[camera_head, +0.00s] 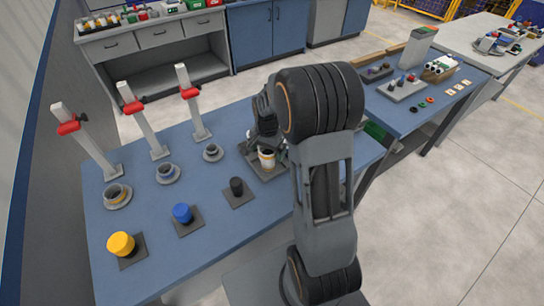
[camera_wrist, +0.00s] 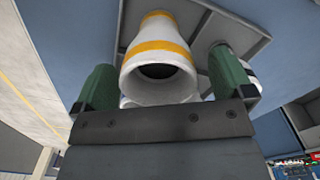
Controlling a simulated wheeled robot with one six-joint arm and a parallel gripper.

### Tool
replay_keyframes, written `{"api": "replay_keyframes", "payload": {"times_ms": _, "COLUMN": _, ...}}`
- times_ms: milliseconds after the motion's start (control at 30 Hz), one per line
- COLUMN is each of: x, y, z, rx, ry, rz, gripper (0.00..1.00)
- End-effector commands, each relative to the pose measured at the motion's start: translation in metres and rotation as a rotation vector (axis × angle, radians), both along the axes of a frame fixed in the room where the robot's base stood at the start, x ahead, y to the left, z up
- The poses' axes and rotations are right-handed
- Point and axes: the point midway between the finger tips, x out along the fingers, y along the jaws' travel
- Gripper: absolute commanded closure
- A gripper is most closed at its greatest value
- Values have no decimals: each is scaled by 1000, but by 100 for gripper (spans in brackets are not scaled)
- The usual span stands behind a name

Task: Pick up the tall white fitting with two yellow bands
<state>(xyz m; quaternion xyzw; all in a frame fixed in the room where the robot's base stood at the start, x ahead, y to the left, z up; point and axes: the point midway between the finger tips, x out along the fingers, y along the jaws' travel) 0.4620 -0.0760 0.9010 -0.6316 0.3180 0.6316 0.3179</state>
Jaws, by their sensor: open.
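The tall white fitting (camera_wrist: 158,72) shows in the wrist view with its round open mouth facing the camera. One yellow band is wide near the middle and another shows at its far end. My gripper (camera_wrist: 164,84) is open, with a green finger on each side of the fitting and a visible gap to each. In the head view, a white fitting with a yellow band (camera_head: 267,159) stands in a grey tray (camera_head: 262,174) beside my arm. My arm hides much of the tray and the gripper there.
Another pale fitting (camera_wrist: 222,62) is close to the right finger. On the blue table (camera_head: 215,228) stand yellow (camera_head: 121,244), blue (camera_head: 182,213) and black (camera_head: 236,186) pieces on plates, grey ringed pieces, and three upright posts with red clamps. The table's front is clear.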

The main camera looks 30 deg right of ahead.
Motion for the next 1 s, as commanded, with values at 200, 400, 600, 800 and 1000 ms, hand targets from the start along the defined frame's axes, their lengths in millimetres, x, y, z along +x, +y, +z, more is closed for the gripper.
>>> {"api": "replay_keyframes", "payload": {"times_ms": 200, "x": 0, "y": 0, "z": 0, "rx": 0, "ry": 0, "rz": 0, "gripper": 3}}
{"api": "replay_keyframes", "payload": {"times_ms": 400, "x": 0, "y": 0, "z": 0, "rx": 0, "ry": 0, "rz": -1, "gripper": 22}}
{"api": "replay_keyframes", "payload": {"times_ms": 600, "x": 0, "y": 0, "z": 0, "rx": 0, "ry": 0, "rz": -1, "gripper": 42}}
{"api": "replay_keyframes", "payload": {"times_ms": 800, "x": 0, "y": 0, "z": 0, "rx": 0, "ry": -1, "rz": -1, "gripper": 58}}
{"api": "replay_keyframes", "payload": {"times_ms": 1000, "x": 0, "y": 0, "z": 1, "rx": 0, "ry": -1, "rz": -1, "gripper": 58}}
